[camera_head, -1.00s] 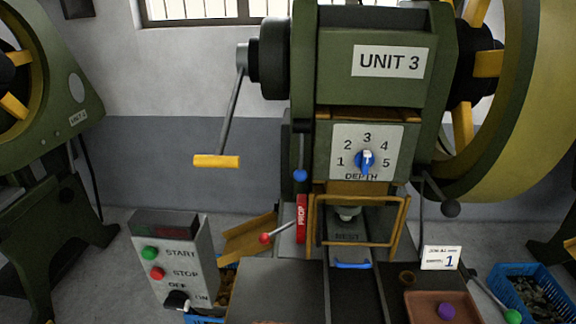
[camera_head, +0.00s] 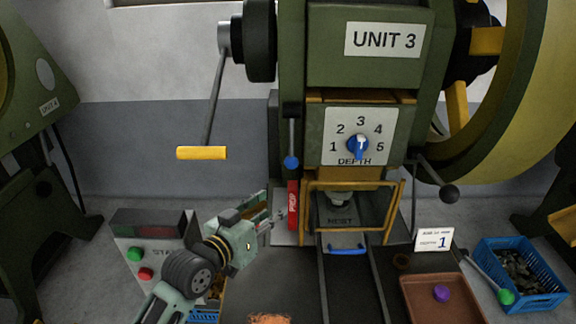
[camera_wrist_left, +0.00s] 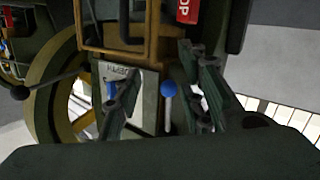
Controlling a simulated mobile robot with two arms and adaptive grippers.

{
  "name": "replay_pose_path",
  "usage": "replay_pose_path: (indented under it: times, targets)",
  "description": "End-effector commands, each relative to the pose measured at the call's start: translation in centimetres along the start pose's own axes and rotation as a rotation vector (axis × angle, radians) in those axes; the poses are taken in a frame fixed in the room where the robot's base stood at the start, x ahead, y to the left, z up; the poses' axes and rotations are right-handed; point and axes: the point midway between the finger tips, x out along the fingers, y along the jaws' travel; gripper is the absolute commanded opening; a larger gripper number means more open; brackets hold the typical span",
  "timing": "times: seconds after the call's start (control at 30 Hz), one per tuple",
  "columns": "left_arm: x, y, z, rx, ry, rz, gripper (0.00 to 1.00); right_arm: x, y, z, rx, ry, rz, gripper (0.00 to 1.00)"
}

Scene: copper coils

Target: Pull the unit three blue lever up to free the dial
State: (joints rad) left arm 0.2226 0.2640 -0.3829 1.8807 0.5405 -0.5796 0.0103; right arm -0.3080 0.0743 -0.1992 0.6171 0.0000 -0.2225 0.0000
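The blue lever (camera_head: 291,162) has a grey rod and a blue ball. It hangs straight down from a black mount, left of the dial plate on the Unit 3 press (camera_head: 370,45). The blue dial (camera_head: 358,146) sits on a white plate numbered 1 to 5; its exact setting is hard to read. My left gripper (camera_head: 266,213) is open and empty, below and left of the lever. In the left wrist view, my left gripper's fingers (camera_wrist_left: 162,75) stand apart, with the lever's blue ball (camera_wrist_left: 168,89) showing between them, not held. My right gripper is not in view.
A yellow-handled crank (camera_head: 202,153) hangs at left. A red prop (camera_head: 293,206) stands below the lever, beside the yellow guard frame (camera_head: 312,215). The control box (camera_head: 134,232) is partly behind my left arm. A card (camera_head: 434,240) reads depth 1. A blue crate (camera_head: 490,279) is at right.

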Motion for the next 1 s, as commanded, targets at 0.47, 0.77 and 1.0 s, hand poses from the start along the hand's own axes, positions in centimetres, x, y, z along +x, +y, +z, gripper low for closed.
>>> replay_pose_path:
  times: [0.47,0.77,1.0]
  targets:
    - [5.3,-0.4,-7.2,-0.01,0.166,0.041,0.37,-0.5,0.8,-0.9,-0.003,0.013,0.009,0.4]
    - [9.3,-0.3,-7.7,-0.009,0.165,0.04,0.37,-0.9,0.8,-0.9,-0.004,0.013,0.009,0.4]
    - [10.0,-0.3,-7.8,-0.007,0.164,0.039,0.37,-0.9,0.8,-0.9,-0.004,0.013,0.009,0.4]
